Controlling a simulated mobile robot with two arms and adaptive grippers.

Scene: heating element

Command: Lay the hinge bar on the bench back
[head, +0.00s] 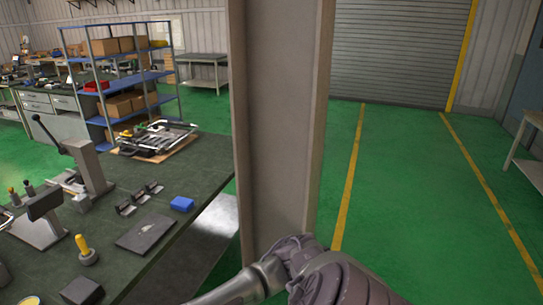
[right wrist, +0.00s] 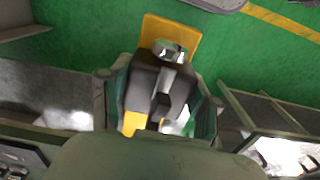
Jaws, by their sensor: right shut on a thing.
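In the right wrist view, my right gripper (right wrist: 160,108) has its two fingers on either side of a dark grey block-like thing (right wrist: 143,88) with a shiny metal end. It is shut on this thing. I cannot tell for sure whether it is the hinge bar. A yellow part (right wrist: 187,42) shows behind it. The dark bench (head: 195,170) fills the lower left of the head view. My right gripper is not clearly seen there; part of my arm shows at the bottom, right of the bench. My left gripper is not in view.
On the bench are a lever press (head: 88,165), a flat dark plate (head: 145,233), small black clips (head: 138,198), a blue block (head: 182,204), a yellow-handled tool (head: 83,248) and a tray of metal parts (head: 158,138). A grey column (head: 280,110) blocks the middle. Green floor is free at right.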

